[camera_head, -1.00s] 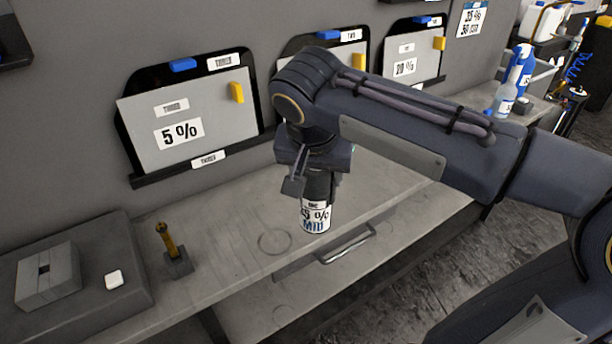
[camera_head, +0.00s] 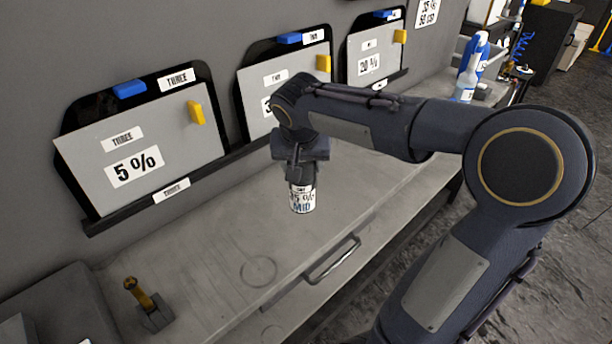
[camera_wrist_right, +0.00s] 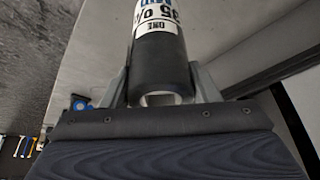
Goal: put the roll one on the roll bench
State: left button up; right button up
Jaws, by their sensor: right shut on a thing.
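Whether this is the roll bench I cannot tell. My left gripper is not in view.
Panels marked THREE (camera_head: 140,150), and others to its right, lean on the back wall. A small brass-topped stand (camera_head: 148,305) is at the lower left. A drawer handle (camera_head: 332,260) sticks out at the front. Spray bottles (camera_head: 468,70) stand at the far right end.

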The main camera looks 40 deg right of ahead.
jog(key=shift+w+d+f, duration=0.2)
jog(key=shift+d+f, duration=0.2)
jog(key=shift+f, duration=0.15)
jog(key=shift+w+d+f, duration=0.2)
jog(key=shift+d+f, duration=0.2)
jog(key=shift+f, duration=0.1)
jog(key=shift+d+f, duration=0.15)
jog(key=shift+f, duration=1.6)
jog(key=shift+f+b, duration=0.2)
jog(key=shift+b, duration=0.15)
jog(key=o, duration=1.7)
jog(key=shift+r, duration=0.15)
